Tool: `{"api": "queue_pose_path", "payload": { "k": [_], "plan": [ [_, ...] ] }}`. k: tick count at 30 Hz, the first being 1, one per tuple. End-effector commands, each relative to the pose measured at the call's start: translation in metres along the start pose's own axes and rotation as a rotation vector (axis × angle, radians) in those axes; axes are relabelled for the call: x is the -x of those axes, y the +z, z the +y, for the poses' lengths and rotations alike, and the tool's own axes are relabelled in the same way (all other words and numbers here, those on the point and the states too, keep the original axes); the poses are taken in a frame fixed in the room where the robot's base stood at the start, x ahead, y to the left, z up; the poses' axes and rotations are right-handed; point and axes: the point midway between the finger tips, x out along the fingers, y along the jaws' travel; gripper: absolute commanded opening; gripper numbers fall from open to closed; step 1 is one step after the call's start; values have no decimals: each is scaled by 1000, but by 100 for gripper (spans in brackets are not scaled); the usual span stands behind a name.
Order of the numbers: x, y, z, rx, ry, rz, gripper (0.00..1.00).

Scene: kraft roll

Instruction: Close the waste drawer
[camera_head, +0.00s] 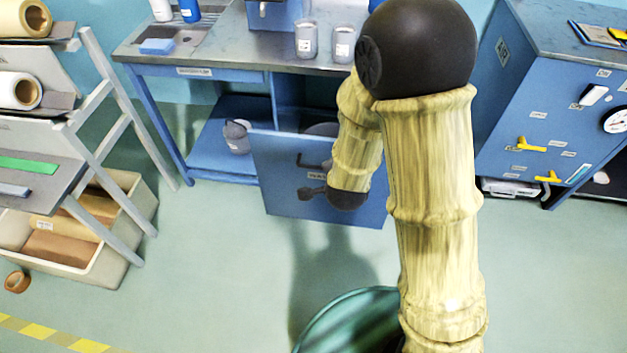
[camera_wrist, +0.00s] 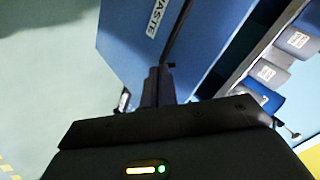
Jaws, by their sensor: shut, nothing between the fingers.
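The waste drawer (camera_head: 275,185) has a blue front panel and stands pulled out from under the workbench. The round top of a grey bin shows just behind its panel. Its dark handle (camera_head: 309,163) is on the front, partly hidden by my arm. My gripper (camera_head: 310,192) is shut and empty, low in front of the panel, below the handle. In the wrist view the blue drawer front (camera_wrist: 125,35) with its WASTE label lies beyond the fingers of my gripper (camera_wrist: 158,78). I cannot tell whether the fingers touch the panel.
The workbench (camera_head: 235,62) holds grey cups and a sink. A grey bucket (camera_head: 237,138) sits on its lower shelf. A roll rack (camera_head: 95,100) and a cream bin (camera_head: 110,255) stand left, a blue cabinet (camera_head: 520,110) right. The floor before the drawer is clear.

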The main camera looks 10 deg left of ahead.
Motion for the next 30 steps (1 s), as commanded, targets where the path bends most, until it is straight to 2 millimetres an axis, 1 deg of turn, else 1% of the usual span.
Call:
{"api": "queue_pose_path", "payload": {
  "k": [1,3,6,9,13,18,22,30],
  "plan": [
    [-18,18,8,-54,-24,32,0],
    [-31,33,11,-148,-75,91,0],
    [-45,53,17,-270,-165,172,0],
    [-54,73,25,-373,-277,241,0],
    [-56,98,37,-473,-458,303,0],
    [-44,125,47,-547,-686,317,0],
    [-35,133,48,-568,-773,309,0],
    [-33,133,47,-573,-785,307,0]
  ]
}}
